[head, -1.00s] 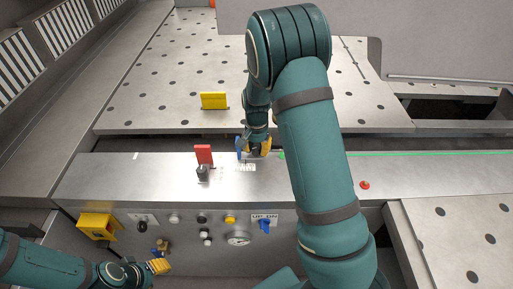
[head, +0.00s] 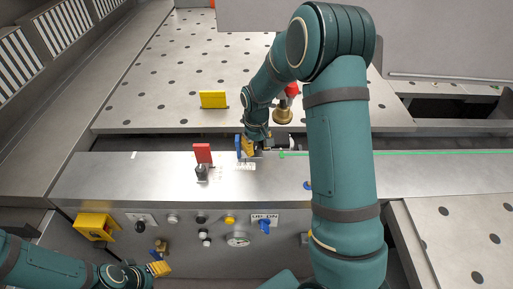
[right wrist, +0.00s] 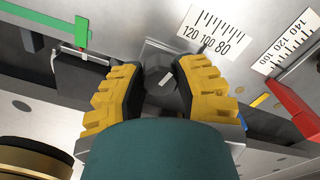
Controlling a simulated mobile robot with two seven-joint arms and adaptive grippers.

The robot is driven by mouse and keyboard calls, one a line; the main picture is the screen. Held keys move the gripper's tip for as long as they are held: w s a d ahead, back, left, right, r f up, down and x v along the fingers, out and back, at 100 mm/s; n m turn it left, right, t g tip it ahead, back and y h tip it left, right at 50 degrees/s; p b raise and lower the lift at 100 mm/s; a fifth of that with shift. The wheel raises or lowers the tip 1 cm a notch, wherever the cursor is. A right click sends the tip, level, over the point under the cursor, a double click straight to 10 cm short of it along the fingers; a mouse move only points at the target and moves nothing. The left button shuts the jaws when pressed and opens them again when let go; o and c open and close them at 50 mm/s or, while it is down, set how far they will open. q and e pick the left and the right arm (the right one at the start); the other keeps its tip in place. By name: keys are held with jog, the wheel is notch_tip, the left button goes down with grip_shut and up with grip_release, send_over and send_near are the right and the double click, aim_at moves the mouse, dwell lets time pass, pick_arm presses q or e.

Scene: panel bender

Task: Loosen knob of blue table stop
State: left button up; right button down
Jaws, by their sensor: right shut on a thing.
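The blue table stop (head: 239,146) stands upright on the front rail, partly covered by my right gripper (head: 254,147). In the right wrist view, the yellow fingers of the right gripper (right wrist: 163,88) are closed on both sides of a dark round knob (right wrist: 163,78) with a light mark on its face. A sliver of blue (right wrist: 259,100) shows to the right of the fingers. My left gripper (head: 160,267) is low at the left in the head view, by the front panel, away from the stop; its opening is unclear.
A red stop (head: 203,153) with a dark knob stands left of the blue one. A green stop (right wrist: 81,38) shows at upper left in the right wrist view. A yellow block (head: 213,99) and a brass-and-red part (head: 284,108) are on the perforated table. A scale (right wrist: 214,38) is beside the knob.

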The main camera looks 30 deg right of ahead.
aim_at(256, 146)
jog(key=shift+n, duration=1.2)
jog(key=c, duration=0.6)
grip_release()
notch_tip(256, 146, up, 12)
